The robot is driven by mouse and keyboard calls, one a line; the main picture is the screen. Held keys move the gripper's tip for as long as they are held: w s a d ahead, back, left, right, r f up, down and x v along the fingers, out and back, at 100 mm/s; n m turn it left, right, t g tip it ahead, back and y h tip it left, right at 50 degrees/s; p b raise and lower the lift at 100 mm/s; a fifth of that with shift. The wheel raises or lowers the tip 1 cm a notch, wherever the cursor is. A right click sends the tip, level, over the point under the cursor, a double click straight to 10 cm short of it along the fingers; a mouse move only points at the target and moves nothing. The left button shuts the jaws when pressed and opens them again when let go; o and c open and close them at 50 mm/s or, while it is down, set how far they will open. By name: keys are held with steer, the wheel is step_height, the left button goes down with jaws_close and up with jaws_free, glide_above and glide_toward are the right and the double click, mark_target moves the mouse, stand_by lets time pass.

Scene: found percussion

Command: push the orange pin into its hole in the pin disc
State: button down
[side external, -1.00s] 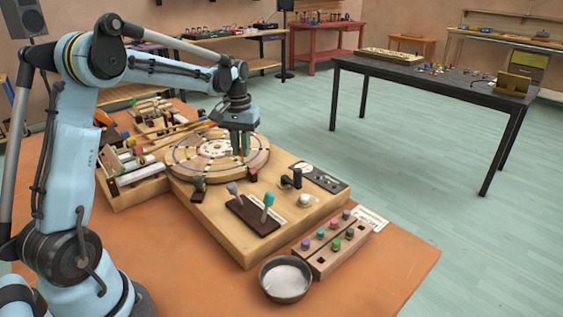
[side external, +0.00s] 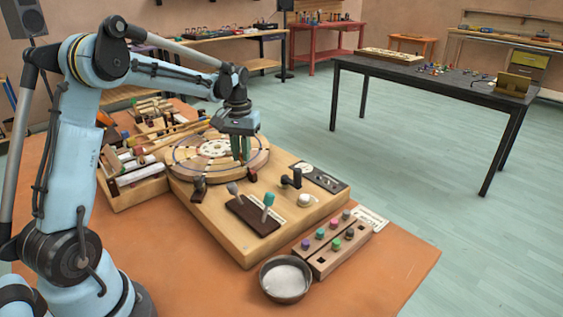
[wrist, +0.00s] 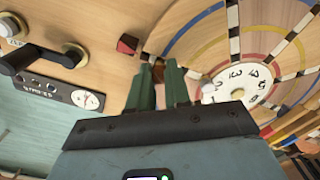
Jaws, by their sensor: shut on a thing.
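The pin disc (side external: 190,160) is a round wooden plate with coloured rings, dark-and-light checked spokes and a white numbered centre; it also fills the upper right of the wrist view (wrist: 205,38). My gripper (side external: 241,159) points down over the disc's right front part, its green fingertips close to the surface. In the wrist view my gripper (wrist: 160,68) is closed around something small. An orange-brown bit, likely the orange pin (wrist: 158,74), shows between the fingers. Most of it is hidden, and I cannot see its hole or whether the pin touches the disc.
A dark red block (side external: 252,175) stands at the disc's edge. Two levers (side external: 268,200) rise in front, with a black handle (side external: 291,179) to the right. A rack of coloured pegs (side external: 335,244) and a bowl (side external: 285,280) stand nearer the front.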

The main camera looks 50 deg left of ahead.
steer(key=shift+f, duration=0.65)
stand_by(0.5)
steer(key=c, duration=1)
jaws_free()
step_height(320, 180, up, 11)
steer(key=s+d+r+m+t, duration=0.1)
steer(key=s+d+m+t, duration=0.3)
steer(key=d, duration=0.7)
steer(key=s+d+f+m+t, duration=0.2)
steer(key=s+d+f+t, duration=0.1)
steer(key=s+d+f, duration=0.3)
steer(key=shift+s+d+m, duration=0.4)
steer(key=shift+s+d, duration=0.6)
steer(key=shift+s, duration=0.55)
